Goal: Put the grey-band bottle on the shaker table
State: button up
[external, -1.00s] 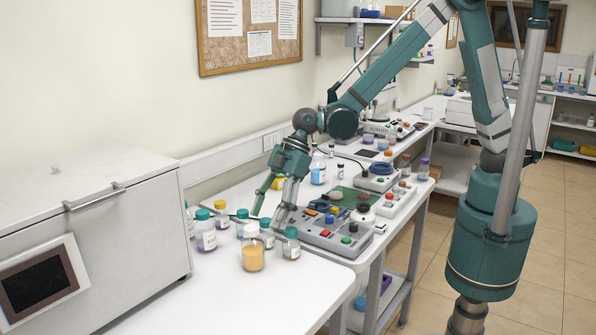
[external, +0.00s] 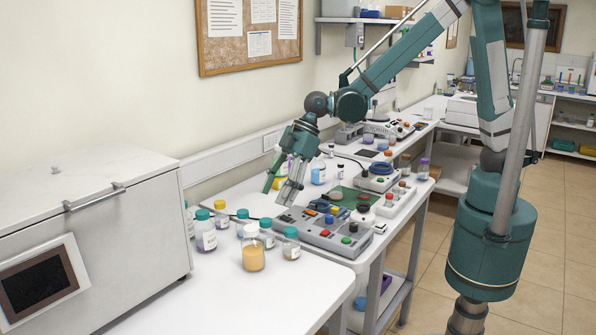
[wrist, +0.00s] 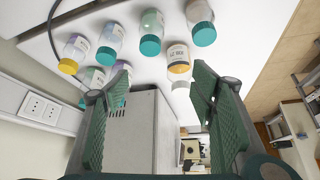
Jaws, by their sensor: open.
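Several capped bottles stand on the bench in front of the white cabinet. A teal-capped bottle with a greyish body (external: 291,246) is rightmost and may be the grey-band one; I cannot make out a band. A similar greyish teal-capped bottle (wrist: 199,14) is at the top of the wrist view. I cannot tell for sure which device is the shaker table.
An orange-filled bottle (external: 253,258) stands left of the greyish one, near other teal-capped bottles (external: 206,236). The grey console (external: 325,235) with coloured buttons is to their right. The white cabinet (external: 110,240) fills the left. The bench front is clear.

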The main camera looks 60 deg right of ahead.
jog(key=s+d+r+m+t+h, duration=0.15)
jog(key=d+r+m, duration=0.35)
jog(key=d, duration=1.1)
jog(key=w+d+r+m+t+h, duration=0.15)
jog(key=d+r, duration=0.45)
jog(key=d, duration=1)
jog(key=s+d+m+t+h, duration=0.1)
jog(key=s+d+m, duration=0.3)
jog(key=s+d, duration=0.3)
jog(key=s+d+m+t+h, duration=0.1)
jog(key=s+d+m, duration=0.3)
jog(key=d, duration=1.3)
jog(key=s+h, duration=0.1)
jog(key=s, duration=0.3)
jog(key=shift+s+r, duration=0.2)
jog(key=shift+r, duration=0.05)
